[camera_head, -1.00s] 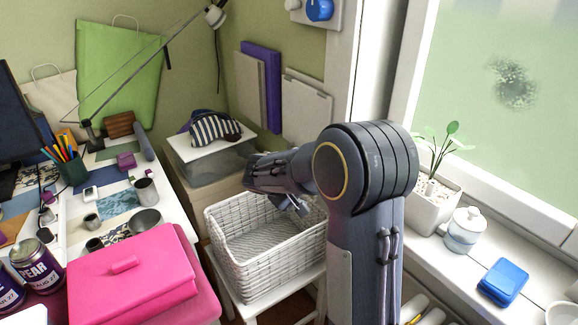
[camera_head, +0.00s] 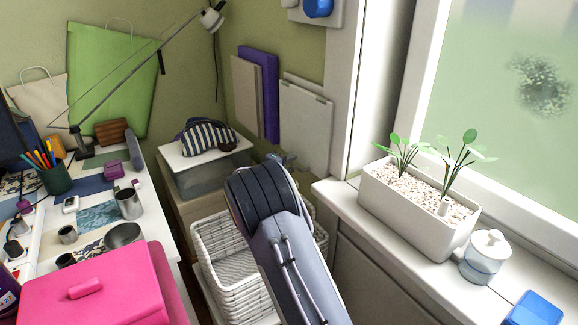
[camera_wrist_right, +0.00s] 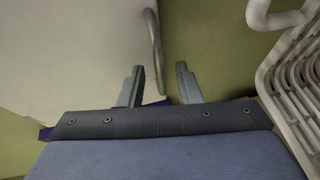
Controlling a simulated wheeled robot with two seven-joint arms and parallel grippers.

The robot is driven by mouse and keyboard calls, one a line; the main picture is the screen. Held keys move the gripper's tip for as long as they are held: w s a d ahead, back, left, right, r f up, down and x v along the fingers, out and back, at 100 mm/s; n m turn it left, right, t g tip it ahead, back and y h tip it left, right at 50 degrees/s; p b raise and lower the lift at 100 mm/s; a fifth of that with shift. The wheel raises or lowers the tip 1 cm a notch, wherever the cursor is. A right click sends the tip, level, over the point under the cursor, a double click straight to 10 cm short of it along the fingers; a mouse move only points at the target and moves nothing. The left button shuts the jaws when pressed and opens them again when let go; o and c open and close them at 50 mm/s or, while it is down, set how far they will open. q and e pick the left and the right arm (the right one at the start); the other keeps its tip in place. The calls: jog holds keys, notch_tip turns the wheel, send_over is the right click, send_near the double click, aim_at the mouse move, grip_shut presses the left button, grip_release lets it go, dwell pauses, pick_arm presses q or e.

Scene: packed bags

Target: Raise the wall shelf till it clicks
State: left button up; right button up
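The wall shelf (camera_head: 305,118) appears to be the pale flat panel hanging down against the green wall, left of the window. In the right wrist view a large pale panel (camera_wrist_right: 70,50), likely the same shelf, fills the upper left, with a curved grey metal bar (camera_wrist_right: 154,42) at its edge. My right gripper (camera_wrist_right: 160,76) is open; its two fingers stand apart, with the bar's end just beyond the gap. In the head view my right gripper (camera_head: 284,160) is mostly hidden behind my arm, just below the panel. My left gripper is out of view.
A white wicker basket (camera_head: 208,262) stands under my right arm; its rim (camera_wrist_right: 290,85) is close at the right in the wrist view. A purple board (camera_head: 265,95) leans left of the panel. A planter (camera_head: 415,215) stands on the windowsill. A striped bag (camera_head: 208,138) lies left.

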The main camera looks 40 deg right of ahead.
jog(key=shift+w+d, duration=0.1)
jog(key=shift+d, duration=0.05)
jog(key=shift+c, duration=0.4)
grip_shut()
